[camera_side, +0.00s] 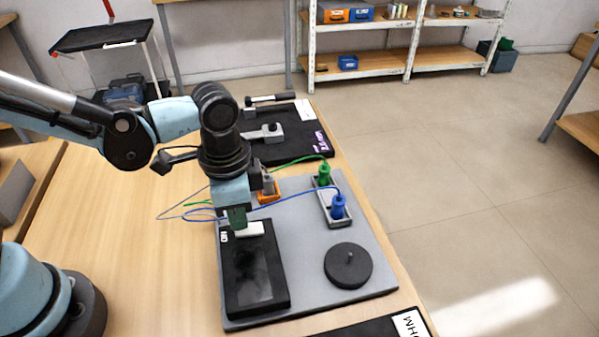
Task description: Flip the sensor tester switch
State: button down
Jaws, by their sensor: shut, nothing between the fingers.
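The tester (243,293), a black box with a dark glossy screen, lies on a grey board at the table's right side. A white block (252,229), which looks like its switch, sits at the tester's far end, beside a small white-lettered label (223,238). My gripper (238,226) points down at that far end, its green fingers shut with nothing between them. The fingertips are at or just behind the white block; I cannot tell whether they touch it. The fingers hide part of the block, and its switch position is unclear.
On the grey board (305,297) stand a round black disc with a peg (348,266), a green plug (324,175) and a blue plug (338,207). An orange-based part (267,192) is close behind my gripper. Loose cables (185,214) run left. The wooden table (125,250) is clear at left.

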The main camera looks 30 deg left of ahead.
jog(key=shift+f, duration=0.55)
dwell(0.4)
jog(key=shift+r, duration=3.5)
jog(key=a+r+n+t, duration=0.2)
jog(key=a+n+t, duration=0.5)
jog(key=a, duration=0.8)
jog(key=shift+w+a+n, duration=0.25)
jog(key=shift+w+n, duration=0.15)
jog(key=shift+n, duration=0.6)
notch_tip(320, 180, up, 5)
jog(key=m+g, duration=0.7)
jog(key=m, duration=0.2)
send_over(256, 228)
jog(key=shift+r, duration=0.1)
